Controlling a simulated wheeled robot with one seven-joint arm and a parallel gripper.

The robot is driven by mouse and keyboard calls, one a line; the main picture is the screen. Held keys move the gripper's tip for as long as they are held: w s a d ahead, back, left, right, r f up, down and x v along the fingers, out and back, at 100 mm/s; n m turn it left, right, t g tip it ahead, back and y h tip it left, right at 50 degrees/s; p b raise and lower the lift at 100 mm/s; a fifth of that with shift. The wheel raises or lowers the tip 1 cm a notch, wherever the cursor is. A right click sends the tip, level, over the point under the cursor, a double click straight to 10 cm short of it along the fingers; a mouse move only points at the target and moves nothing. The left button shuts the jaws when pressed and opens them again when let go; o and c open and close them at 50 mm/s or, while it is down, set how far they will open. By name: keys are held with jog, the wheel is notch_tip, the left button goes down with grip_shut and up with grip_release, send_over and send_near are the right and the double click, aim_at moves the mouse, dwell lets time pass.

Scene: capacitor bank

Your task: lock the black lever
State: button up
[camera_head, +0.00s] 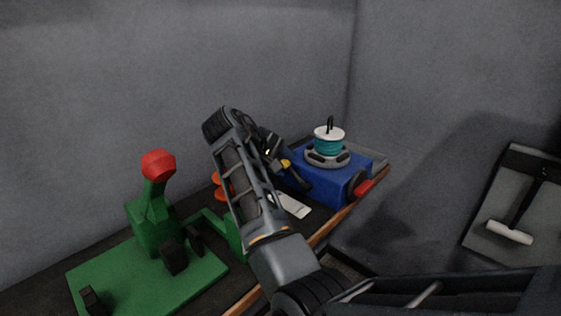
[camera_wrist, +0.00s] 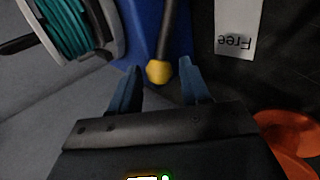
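The black lever (camera_wrist: 168,28) has a yellow ball tip (camera_wrist: 159,72) and lies against the side of the blue box (camera_wrist: 140,22) in the wrist view. In the head view the lever (camera_head: 296,179) slants down and right from its yellow tip, beside the blue box (camera_head: 325,188). My gripper (camera_wrist: 157,77) is open, with one blue finger on each side of the yellow tip and gaps showing. It also shows in the head view (camera_head: 274,151), just above and left of the tip. A white label reading "Free" (camera_wrist: 238,27) lies beside the lever.
A teal cable spool (camera_head: 328,142) stands on the box, with a red part (camera_head: 363,187) at its right side. An orange part (camera_wrist: 288,130) is near my gripper. A green device with a red knob (camera_head: 158,165) stands left. A white-handled panel (camera_head: 508,232) is at right.

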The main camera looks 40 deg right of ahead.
grip_shut()
dwell(0.3)
